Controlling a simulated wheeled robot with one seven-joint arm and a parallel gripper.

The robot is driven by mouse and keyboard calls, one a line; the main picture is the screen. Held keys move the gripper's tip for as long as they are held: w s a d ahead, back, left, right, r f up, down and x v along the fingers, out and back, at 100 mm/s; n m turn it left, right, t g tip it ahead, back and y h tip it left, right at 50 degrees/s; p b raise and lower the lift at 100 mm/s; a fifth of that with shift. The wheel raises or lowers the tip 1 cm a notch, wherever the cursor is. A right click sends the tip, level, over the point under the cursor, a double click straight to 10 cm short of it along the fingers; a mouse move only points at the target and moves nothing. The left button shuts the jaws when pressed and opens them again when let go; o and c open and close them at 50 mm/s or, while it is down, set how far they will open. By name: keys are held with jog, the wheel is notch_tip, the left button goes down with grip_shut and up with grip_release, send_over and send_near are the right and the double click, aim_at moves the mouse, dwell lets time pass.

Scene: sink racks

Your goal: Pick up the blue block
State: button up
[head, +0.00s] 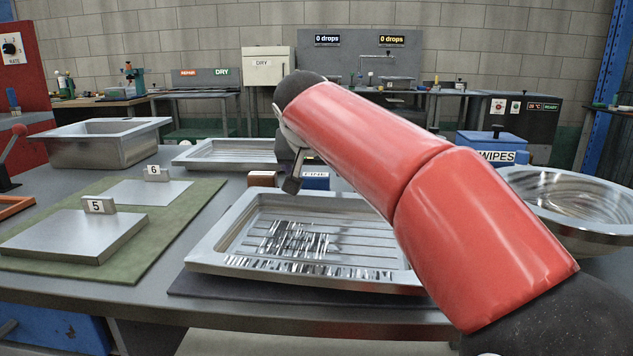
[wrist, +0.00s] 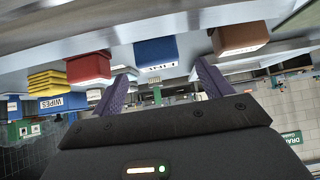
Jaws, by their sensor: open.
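The blue block (wrist: 156,52) shows in the wrist view in front of my gripper (wrist: 162,71), roughly between the lines of its two purple fingers. The fingers are spread and nothing is between them; the block looks beyond the tips, apart from them. In the head view a blue block (head: 317,182) with a partly hidden label stands behind the steel drainer tray, just right of my gripper (head: 292,184). My gripper hangs above the tray's far edge, and my red arm covers much of the area to the right.
A brown block (head: 262,179) stands left of the blue one. In the wrist view a red block (wrist: 89,67), a yellow stack (wrist: 45,82) and the WIPES box (wrist: 62,102) are on the other side. The drainer tray (head: 215,243) lies in front; a round steel basin (head: 605,235) is right.

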aim_at(316, 174)
jog(key=x, duration=0.6)
jog(key=shift+w+d+f, duration=0.1)
jog(key=shift+w+f, duration=0.05)
jog(key=shift+w, duration=0.1)
jog(key=c, duration=1.1)
